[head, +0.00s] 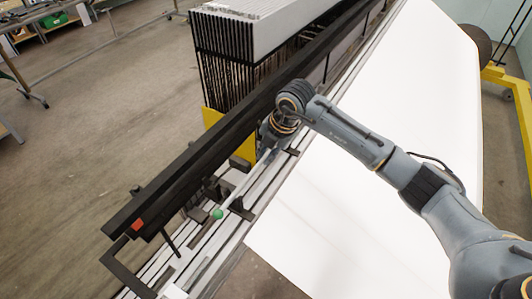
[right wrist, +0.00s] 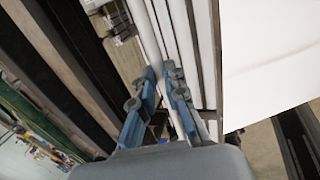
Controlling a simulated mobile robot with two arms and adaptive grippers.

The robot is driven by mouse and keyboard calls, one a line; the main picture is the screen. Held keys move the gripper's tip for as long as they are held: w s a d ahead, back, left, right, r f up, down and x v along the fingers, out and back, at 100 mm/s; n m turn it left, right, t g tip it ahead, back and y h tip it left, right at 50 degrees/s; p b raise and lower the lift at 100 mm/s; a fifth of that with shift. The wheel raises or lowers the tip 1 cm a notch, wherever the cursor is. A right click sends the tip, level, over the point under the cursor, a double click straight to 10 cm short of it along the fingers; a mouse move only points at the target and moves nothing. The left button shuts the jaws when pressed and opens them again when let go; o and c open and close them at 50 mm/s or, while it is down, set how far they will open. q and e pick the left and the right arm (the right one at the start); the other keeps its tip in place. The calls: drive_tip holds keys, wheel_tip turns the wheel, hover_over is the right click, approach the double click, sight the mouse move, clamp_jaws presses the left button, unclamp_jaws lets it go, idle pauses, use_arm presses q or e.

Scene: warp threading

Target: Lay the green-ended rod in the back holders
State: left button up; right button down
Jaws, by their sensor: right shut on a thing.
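The green-ended rod runs slantwise along the rails in the head view. Its green ball end (head: 218,214) points to the lower left and its pale shaft (head: 243,181) rises to my right gripper (head: 270,143). My right gripper is shut on the shaft. In the right wrist view the shaft (right wrist: 150,40) passes between the blue fingers of my right gripper (right wrist: 160,72). Black holders stand by the rails, one (head: 241,208) close to the green end and another (head: 292,151) beside the gripper. I cannot tell whether the rod touches them. My left gripper is not visible.
A long black beam (head: 165,195) runs along the left of the rails (head: 200,272). A rack of dark upright frames (head: 222,50) stands behind it. A broad white sheet (head: 330,215) fills the right side, beneath my right arm.

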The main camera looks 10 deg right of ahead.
drive_tip(key=shift+f+b, duration=0.35)
idle(0.3)
drive_tip(key=c, duration=1.3)
unclamp_jaws()
